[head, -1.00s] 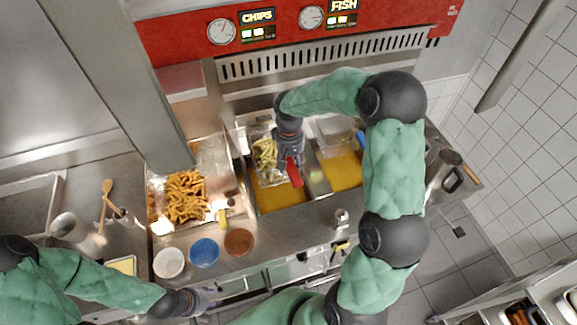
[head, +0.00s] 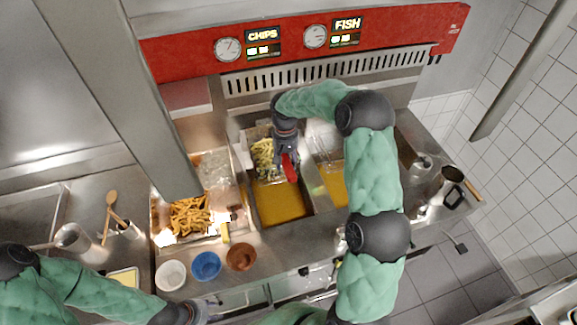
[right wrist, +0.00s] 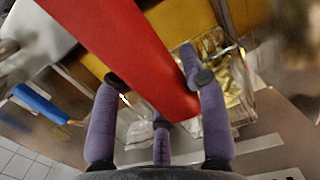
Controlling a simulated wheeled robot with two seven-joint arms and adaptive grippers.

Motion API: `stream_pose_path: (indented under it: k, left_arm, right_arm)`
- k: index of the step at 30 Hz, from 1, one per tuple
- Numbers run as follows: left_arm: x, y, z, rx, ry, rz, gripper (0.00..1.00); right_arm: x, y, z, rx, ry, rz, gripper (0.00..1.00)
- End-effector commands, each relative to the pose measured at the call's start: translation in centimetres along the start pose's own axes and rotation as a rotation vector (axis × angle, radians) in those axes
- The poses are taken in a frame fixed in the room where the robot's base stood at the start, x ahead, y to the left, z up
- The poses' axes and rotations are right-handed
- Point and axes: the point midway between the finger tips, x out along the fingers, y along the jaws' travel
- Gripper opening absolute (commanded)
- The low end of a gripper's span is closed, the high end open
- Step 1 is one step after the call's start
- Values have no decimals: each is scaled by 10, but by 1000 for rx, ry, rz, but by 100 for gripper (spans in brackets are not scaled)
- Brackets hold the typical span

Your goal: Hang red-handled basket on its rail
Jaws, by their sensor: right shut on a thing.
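The red-handled basket (head: 262,157), a wire basket with pale chips in it, is at the back part of the left fryer vat, whose yellow oil (head: 280,203) shows in front of it. My right gripper (head: 288,158) is shut on its red handle (head: 291,168). In the right wrist view the red handle (right wrist: 135,55) runs between my fingers (right wrist: 160,110), and the wire basket (right wrist: 222,75) shows beside them. The rail cannot be made out clearly. My left gripper (head: 198,312) is at the bottom edge, mostly cut off.
A second vat (head: 331,180) is on the right, partly behind my right arm; a blue handle (right wrist: 42,103) shows in the right wrist view. A tray of fried food (head: 190,214) is left of the vats. Several bowls (head: 206,265) line the front counter.

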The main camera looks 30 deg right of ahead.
Motion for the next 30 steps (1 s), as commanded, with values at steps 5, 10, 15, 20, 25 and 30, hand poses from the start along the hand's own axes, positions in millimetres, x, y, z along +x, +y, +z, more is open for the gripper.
stream_pose_path:
  k: [5, 10, 15, 20, 25, 30]
  left_arm:
    - [-2, 1, 0, 0, 0, 0, 40]
    - [-3, 1, 0, 0, 0, 0, 40]
    - [-3, 1, 0, 0, 0, 0, 40]
    - [-4, 1, 0, 0, 0, 0, 40]
    - [-4, 1, 0, 0, 0, 0, 40]
    - [-3, 1, 0, 0, 0, 0, 40]
  right_arm:
    - [-3, 0, -16, 1, 4, 0, 0]
    - [-4, 0, -28, 2, 5, 0, 0]
    - [-5, 0, -34, 1, 4, 0, 0]
    - [-5, 0, -37, 1, 4, 0, 0]
    - [-5, 0, -37, 1, 4, 0, 0]
    - [-5, 0, -37, 1, 4, 0, 0]
